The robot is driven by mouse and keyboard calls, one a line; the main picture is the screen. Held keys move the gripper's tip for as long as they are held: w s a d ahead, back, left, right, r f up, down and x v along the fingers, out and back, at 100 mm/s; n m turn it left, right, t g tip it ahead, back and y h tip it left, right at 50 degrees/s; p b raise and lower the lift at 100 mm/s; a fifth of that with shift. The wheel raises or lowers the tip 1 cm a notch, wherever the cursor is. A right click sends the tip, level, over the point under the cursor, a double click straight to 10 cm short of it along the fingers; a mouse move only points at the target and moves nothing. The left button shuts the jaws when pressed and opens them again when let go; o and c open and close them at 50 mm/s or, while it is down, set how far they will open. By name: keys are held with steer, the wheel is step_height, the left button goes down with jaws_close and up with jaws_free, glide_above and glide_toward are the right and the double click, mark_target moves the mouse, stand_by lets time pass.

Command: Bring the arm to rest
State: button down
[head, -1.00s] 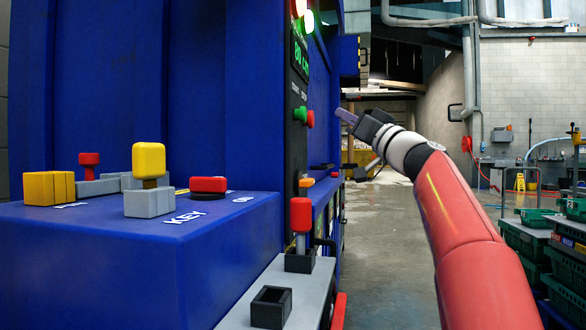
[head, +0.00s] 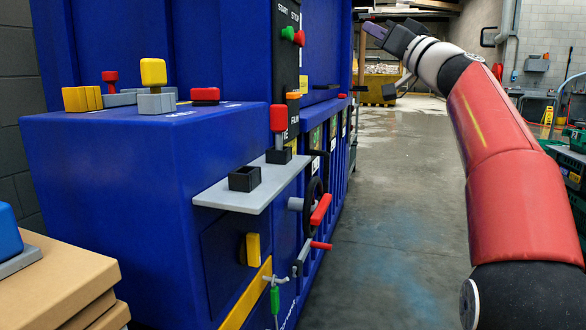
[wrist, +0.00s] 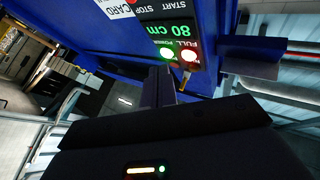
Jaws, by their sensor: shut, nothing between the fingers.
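My red arm (head: 490,130) reaches up along the right side of the head view, bent at a dark joint near the bottom. My gripper (head: 374,28) points up and left at its end, in the air to the right of the blue machine (head: 180,190). Its fingers are shut with nothing between them and touch nothing that I can see. In the wrist view the fingers (wrist: 158,85) point towards the machine's panel, with a green "80 cm" display (wrist: 168,30) and two lit lamps.
The machine's front carries a grey shelf (head: 225,197), a red-knobbed lever (head: 278,119), red handles (head: 320,210) and a yellow block (head: 252,249). Cardboard boxes (head: 60,285) stand at the lower left. Green crates (head: 572,160) stand at the right. The concrete floor (head: 400,190) between is clear.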

steer(key=s+a+f+m+g+h, duration=0.1)
steer(key=s+a+f+g+h, duration=0.1)
steer(key=s+f, duration=0.35)
steer(key=s+a+f+m+g+h+p, duration=0.1)
steer(key=s+a+f+g+h, duration=0.15)
steer(key=f, duration=0.65)
steer(key=s+a+f+g+h, duration=0.1)
steer(key=s+a+f+g, duration=0.2)
steer(key=s+f, duration=0.3)
steer(key=s+d+f+m+g+h, duration=0.1)
steer(key=s+d+f+g+h, duration=0.2)
steer(key=s+f, duration=0.8)
steer(key=s+d+f+m+g+h+p, duration=0.1)
steer(key=s+d+f+g+h, duration=0.2)
steer(key=s+f, duration=0.8)
step_height(320, 180, down, 7)
steer(key=shift+d+h, duration=0.15)
steer(key=shift+h, duration=0.6)
